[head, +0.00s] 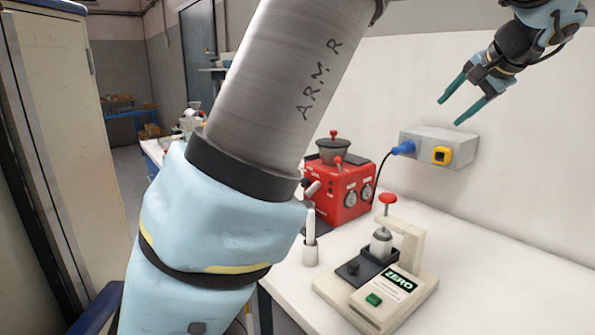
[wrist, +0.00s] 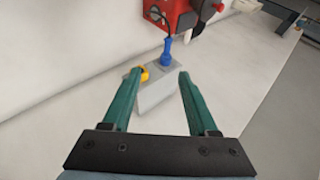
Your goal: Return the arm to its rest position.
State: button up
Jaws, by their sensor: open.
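My gripper (head: 461,105) has green fingers and is open and empty at the upper right of the head view, in front of the white wall. In the wrist view its two fingers (wrist: 156,86) spread apart with nothing between them touching. My arm with a grey link marked "ARM R" crosses the left and middle of the head view. The grey socket box (head: 450,141) with a yellow switch and a blue plug is on the wall, below the gripper in the head view. It also shows beyond the fingers in the wrist view (wrist: 155,103).
A white bench (head: 480,265) carries a red machine (head: 349,190) with a dark bowl, a white cylinder in a holder (head: 311,245), and a cream device labelled ZERO (head: 390,280). A beige cabinet (head: 70,110) stands at the left. The bench's right part is clear.

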jog(key=w+a+f+n+g+b, duration=0.2)
jog(key=a+f+n+g+b, duration=0.25)
jog(key=a+f, duration=1.65)
jog(key=s+a+f+n+g+h+b, duration=0.1)
jog(key=s+a+f+n+b, duration=0.1)
jog(key=s+a+f, duration=0.5)
jog(key=s+a+f+n+g+b, duration=0.2)
jog(key=s+a+f, duration=0.5)
jog(key=a, duration=0.5)
jog(key=shift+f+n+h+b, duration=0.25)
jog(key=shift+n+h+b, duration=0.25)
jog(key=shift+n, duration=0.65)
